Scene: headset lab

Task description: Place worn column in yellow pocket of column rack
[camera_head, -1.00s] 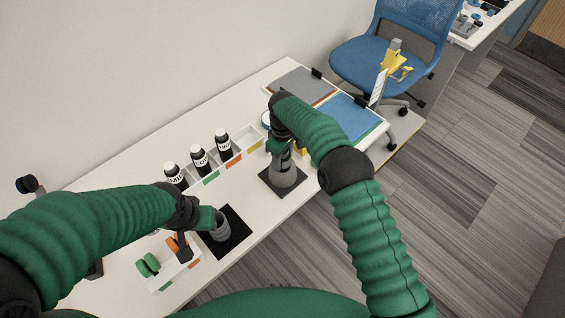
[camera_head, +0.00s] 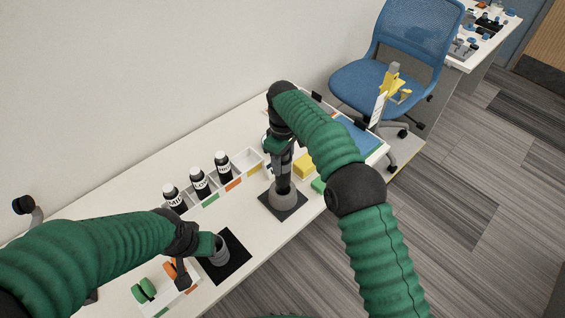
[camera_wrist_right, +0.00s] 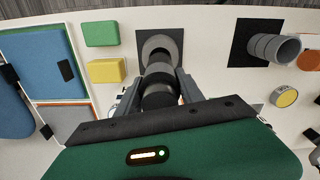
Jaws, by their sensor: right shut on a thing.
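The column rack (camera_head: 222,182) is a white row of pockets with green, orange and yellow labels. White-capped black bottles stand in several pockets; the pocket by the yellow label (camera_head: 255,170) looks empty. My right gripper (camera_head: 283,180) points down and is shut on a dark cylinder, likely the worn column, which shows between the fingers in the right wrist view (camera_wrist_right: 158,93). The cylinder is at a grey round holder (camera_head: 283,200) on a dark pad; I cannot tell whether it is seated. My left gripper (camera_head: 212,247) is beside a grey cup (camera_head: 219,256); its fingers are unclear.
A yellow block (camera_head: 304,165) and a green block (camera_head: 319,186) lie right of the right gripper. A blue tray (camera_head: 358,136) is at the table's far end. A white stand with orange and green round pieces (camera_head: 144,291) is at front left. A blue chair (camera_head: 372,88) stands beyond.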

